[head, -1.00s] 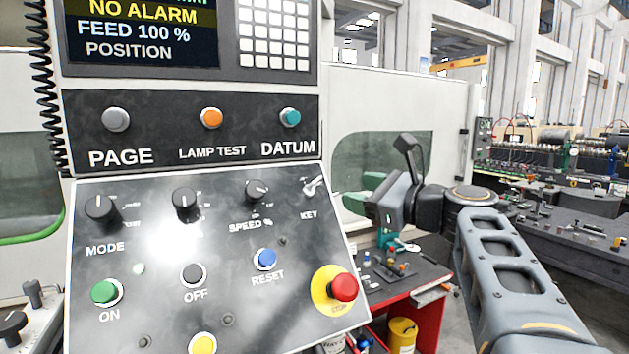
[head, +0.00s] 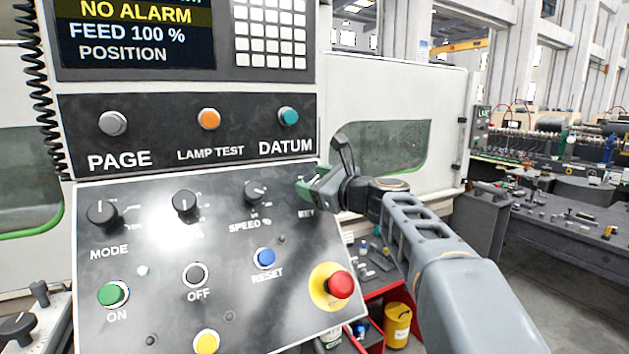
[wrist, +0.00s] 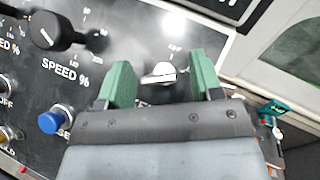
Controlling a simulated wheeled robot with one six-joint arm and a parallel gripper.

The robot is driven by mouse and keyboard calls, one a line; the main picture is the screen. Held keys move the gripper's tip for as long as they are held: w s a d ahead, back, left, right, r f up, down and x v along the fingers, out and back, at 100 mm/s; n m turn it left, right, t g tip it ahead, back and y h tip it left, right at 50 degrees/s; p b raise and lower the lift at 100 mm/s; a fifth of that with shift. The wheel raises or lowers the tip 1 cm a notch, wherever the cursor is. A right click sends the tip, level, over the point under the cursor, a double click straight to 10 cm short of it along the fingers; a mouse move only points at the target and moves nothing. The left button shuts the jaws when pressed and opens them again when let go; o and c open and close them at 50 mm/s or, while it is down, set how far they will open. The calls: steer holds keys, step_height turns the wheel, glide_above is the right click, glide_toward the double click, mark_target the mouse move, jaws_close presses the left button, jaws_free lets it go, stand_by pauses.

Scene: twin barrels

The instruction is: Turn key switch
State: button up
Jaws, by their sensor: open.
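The key switch (wrist: 160,73) shows in the wrist view as a pale key handle on the dark panel, between and just beyond the two green fingertips. My gripper (wrist: 160,82) is open, with one finger on each side of the key and a gap on both sides. I cannot tell how deep the fingers reach around it. In the head view my gripper (head: 310,184) is at the panel's upper right, above the KEY label (head: 306,213), and it hides the key there.
The control panel (head: 180,250) also carries the SPEED % knob (head: 254,193), a blue RESET button (head: 264,258) and a red stop button (head: 340,285) below my gripper. A red cart with a yellow can (head: 397,325) stands lower right, under my arm.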

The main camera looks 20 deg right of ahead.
steer(key=c, duration=0.9)
steer(key=shift+c, duration=0.2)
steer(key=shift+n, duration=0.4)
steer(key=n+g+y, duration=0.1)
steer(key=n+g, duration=0.1)
steer(key=n, duration=0.1)
steer(key=n+g+y+p, duration=0.1)
steer(key=n+g, duration=0.1)
steer(key=n, duration=0.1)
steer(key=shift+d+r+p, duration=0.1)
steer(key=shift+r+p, duration=0.05)
steer(key=shift+p, duration=0.15)
steer(key=n+g, duration=0.5)
steer(key=n, duration=0.1)
steer(key=shift+n, duration=0.3)
